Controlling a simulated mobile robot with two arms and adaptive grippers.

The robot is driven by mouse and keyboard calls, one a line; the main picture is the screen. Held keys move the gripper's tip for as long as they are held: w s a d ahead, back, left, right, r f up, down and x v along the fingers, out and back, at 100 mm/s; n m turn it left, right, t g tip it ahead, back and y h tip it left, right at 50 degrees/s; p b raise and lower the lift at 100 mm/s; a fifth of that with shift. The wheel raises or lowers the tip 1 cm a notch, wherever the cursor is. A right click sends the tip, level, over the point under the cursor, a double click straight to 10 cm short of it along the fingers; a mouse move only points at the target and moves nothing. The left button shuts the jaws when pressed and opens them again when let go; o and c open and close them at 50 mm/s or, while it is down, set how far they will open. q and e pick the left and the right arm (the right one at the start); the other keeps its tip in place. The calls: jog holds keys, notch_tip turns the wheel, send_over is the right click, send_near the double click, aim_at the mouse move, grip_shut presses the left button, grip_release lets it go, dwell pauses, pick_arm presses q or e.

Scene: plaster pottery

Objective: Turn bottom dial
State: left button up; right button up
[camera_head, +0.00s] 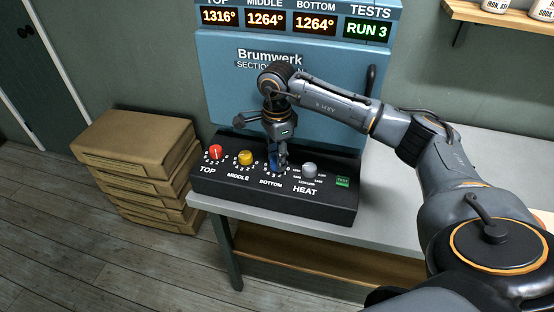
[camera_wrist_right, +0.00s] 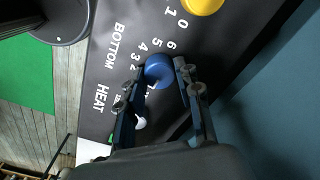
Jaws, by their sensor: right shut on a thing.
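The bottom dial is a blue knob on the black control panel (camera_head: 340,208). In the head view the dial (camera_head: 274,160) is mostly hidden by my right gripper (camera_head: 277,160), which reaches down onto it from above. In the right wrist view the blue dial (camera_wrist_right: 159,70) sits between the two fingers of my right gripper (camera_wrist_right: 158,76), which are shut on its sides. Printed numbers run around the dial beside the word BOTTOM. The kiln display reads 1264° under BOTTOM (camera_head: 315,22). My left gripper is not in view.
A red TOP dial (camera_head: 215,152) and a yellow MIDDLE dial (camera_head: 245,158) stand left of the blue one. A grey HEAT knob (camera_head: 309,170) and a green button (camera_head: 342,181) are to its right. Stacked boxes (camera_head: 135,140) stand left of the table (camera_head: 400,203).

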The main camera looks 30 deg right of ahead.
jog(key=shift+n, duration=0.3)
jog(key=o, duration=1.2)
jog(key=shift+c, duration=0.2)
notch_tip(320, 180, up, 12)
